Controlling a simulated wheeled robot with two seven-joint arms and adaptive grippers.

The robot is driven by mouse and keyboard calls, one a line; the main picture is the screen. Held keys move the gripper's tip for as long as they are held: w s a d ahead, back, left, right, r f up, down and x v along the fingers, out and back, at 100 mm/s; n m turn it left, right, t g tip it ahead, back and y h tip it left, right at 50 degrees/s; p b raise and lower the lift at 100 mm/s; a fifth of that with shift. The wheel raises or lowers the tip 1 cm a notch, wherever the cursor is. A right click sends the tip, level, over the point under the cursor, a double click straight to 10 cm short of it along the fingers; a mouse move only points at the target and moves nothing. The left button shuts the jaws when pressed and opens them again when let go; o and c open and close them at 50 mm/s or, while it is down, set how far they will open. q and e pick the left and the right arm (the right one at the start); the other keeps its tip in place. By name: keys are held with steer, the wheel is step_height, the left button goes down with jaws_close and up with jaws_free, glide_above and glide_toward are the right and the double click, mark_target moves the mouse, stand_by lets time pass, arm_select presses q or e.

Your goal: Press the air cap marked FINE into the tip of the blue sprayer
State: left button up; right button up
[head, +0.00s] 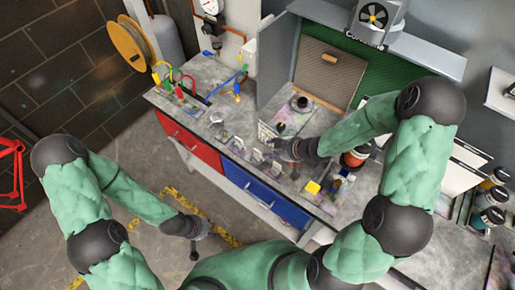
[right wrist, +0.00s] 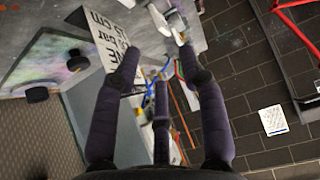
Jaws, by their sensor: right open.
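My right gripper (head: 275,148) is over the workbench, near small standing cards (head: 258,155). In the right wrist view its fingers (right wrist: 155,65) are spread open with nothing between them. A white card (right wrist: 102,38) with black lettering is close behind the left finger; I cannot read FINE on it. A blue item (head: 240,75), possibly the blue sprayer, is at the back left of the bench, apart from the gripper. I cannot pick out the FINE air cap. My left gripper (head: 194,250) hangs over the floor in front of the bench; its fingers are too small to judge.
Red, green and yellow hoses (head: 172,78) are at the bench's left end. A grey booth panel (head: 277,62) rises behind the bench. Dark round pieces (right wrist: 77,61) lie on the stained surface.

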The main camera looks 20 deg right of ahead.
mark_target(258, 151)
steer(key=b+x, duration=0.1)
steer(key=x, duration=0.3)
steer(key=shift+w+f, duration=0.1)
steer(key=shift+f, duration=0.2)
steer(key=shift+b+x, duration=0.65)
steer(key=shift+x, duration=1.95)
steer(key=shift+s+a, duration=0.1)
steer(key=shift+s, duration=0.15)
jaws_close()
